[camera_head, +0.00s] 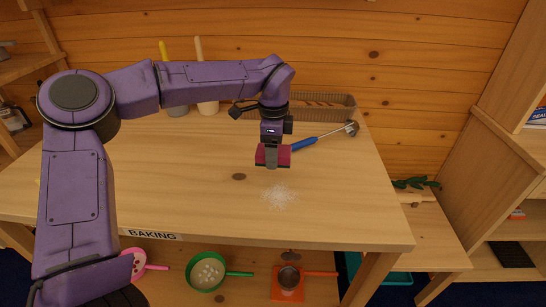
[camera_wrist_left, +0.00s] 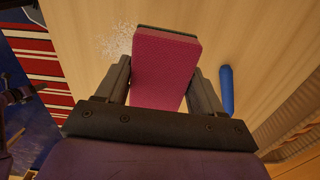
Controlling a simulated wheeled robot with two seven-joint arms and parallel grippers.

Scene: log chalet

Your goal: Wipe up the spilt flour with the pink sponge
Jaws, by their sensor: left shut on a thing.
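The spilt flour (camera_head: 279,195) is a white speckled patch on the wooden table, towards its front edge. It also shows in the left wrist view (camera_wrist_left: 119,40), to the left of the sponge. The pink sponge (camera_head: 285,155) has a dark layer on one face and shows large in the left wrist view (camera_wrist_left: 165,65). My left gripper (camera_head: 271,160) is shut on the sponge, pointing down, just behind the flour. I cannot tell whether the sponge touches the table. My right gripper is not in view.
A blue-handled metal utensil (camera_head: 325,136) lies close behind and right of the sponge. A wicker tray (camera_head: 315,105) stands at the table's back. The table's right side (camera_head: 365,200) is clear.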

